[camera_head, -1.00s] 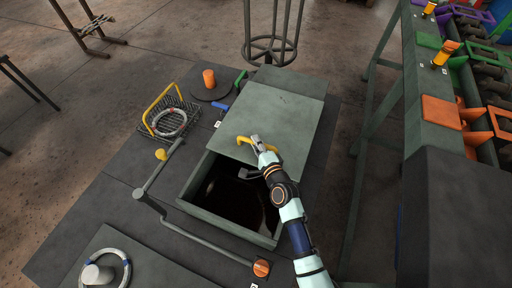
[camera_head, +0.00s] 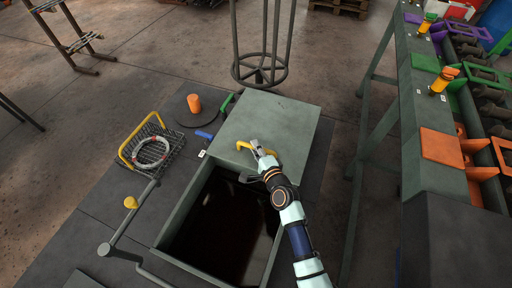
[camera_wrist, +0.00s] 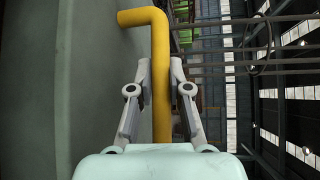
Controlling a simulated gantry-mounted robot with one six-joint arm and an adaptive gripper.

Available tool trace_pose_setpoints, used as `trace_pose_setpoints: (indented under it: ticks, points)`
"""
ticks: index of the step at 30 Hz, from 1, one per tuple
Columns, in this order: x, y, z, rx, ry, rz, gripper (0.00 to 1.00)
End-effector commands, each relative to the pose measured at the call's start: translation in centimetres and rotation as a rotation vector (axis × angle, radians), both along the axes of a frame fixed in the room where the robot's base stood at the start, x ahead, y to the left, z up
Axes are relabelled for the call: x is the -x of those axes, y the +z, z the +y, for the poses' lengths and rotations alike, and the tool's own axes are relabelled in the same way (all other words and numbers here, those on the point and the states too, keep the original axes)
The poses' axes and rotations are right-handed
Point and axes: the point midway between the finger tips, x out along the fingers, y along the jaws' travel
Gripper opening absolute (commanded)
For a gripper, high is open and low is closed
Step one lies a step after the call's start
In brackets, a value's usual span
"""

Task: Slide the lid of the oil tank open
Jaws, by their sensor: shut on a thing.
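The oil tank (camera_head: 175,222) is a grey-green box with dark oil showing in its open front part. Its flat grey-green lid (camera_head: 268,122) covers the back part and also fills the left of the wrist view (camera_wrist: 35,90). A yellow bar handle (camera_head: 243,145) is fixed at the lid's front edge. My gripper (camera_head: 259,149) is shut on this handle, near its middle. In the wrist view the handle (camera_wrist: 160,60) runs between the two fingers (camera_wrist: 160,88), one on each side of it.
A wire basket with a yellow handle (camera_head: 126,152) holds a pale ring (camera_head: 150,153), left of the tank. A round cage stand (camera_head: 259,70) rises behind the lid. A green bench (camera_head: 425,175) runs along the right.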

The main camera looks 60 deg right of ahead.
Motion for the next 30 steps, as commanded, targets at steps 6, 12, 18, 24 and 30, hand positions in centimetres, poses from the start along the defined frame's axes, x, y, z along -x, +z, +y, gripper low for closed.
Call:
trace_pose_setpoints:
  ticks: [6, 12, 18, 24, 30]
  points:
    - [0.0, 0.0, 0.0, 0.000, 0.000, 0.000, 0.31]
    - [0.0, 0.0, 0.0, 0.000, 0.000, 0.000, 0.43]
    - [0.2, 0.0, 0.2, 0.000, 0.000, 0.000, 0.43]
    - [3.0, 0.4, 2.5, -0.001, -0.002, 0.001, 0.43]
    - [6.7, 1.2, 5.7, -0.001, -0.002, 0.000, 0.43]
